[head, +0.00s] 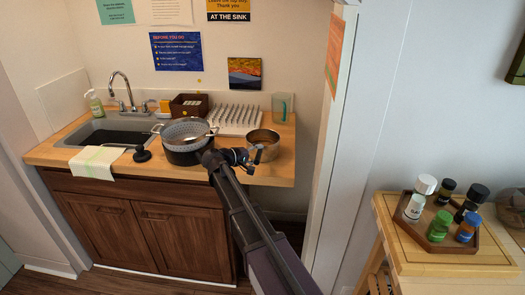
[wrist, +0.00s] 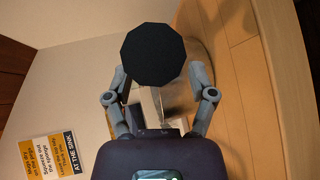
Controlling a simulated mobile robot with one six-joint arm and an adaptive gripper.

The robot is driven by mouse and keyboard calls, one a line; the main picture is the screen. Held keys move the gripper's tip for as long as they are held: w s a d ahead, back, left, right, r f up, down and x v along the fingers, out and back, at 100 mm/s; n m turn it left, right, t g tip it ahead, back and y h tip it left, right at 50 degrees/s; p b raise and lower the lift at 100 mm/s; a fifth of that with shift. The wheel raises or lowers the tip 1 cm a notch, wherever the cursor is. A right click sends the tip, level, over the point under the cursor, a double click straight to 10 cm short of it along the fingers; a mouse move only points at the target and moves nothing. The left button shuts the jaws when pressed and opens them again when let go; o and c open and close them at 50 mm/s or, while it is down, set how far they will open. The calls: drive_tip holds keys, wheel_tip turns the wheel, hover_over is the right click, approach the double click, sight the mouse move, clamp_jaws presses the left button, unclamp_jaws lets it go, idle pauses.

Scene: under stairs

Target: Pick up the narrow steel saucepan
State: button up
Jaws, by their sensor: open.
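The steel saucepan (head: 264,146) stands upright on the wooden counter near its right end. My gripper (head: 248,158) is at the saucepan's near left side in the head view, partly covering it. In the wrist view my gripper (wrist: 158,78) is open, with a finger on each side of a round black end (wrist: 153,54). This looks like the pan's handle seen end-on, but I cannot be sure. The shiny steel wall (wrist: 203,62) shows behind it, partly hidden. I cannot tell whether the fingers touch anything.
A grey perforated colander (head: 184,130) sits on a dark pot just left of my gripper. A white dish rack (head: 236,121) and a clear container (head: 283,105) stand behind the saucepan. A wall edge (head: 325,130) rises to the right. Bottles stand on a tray (head: 452,238) at far right.

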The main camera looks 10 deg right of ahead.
drive_tip(key=shift+w+d+f, duration=0.1)
drive_tip(key=shift+d, duration=0.15)
drive_tip(key=shift+c, duration=0.2)
clamp_jaws()
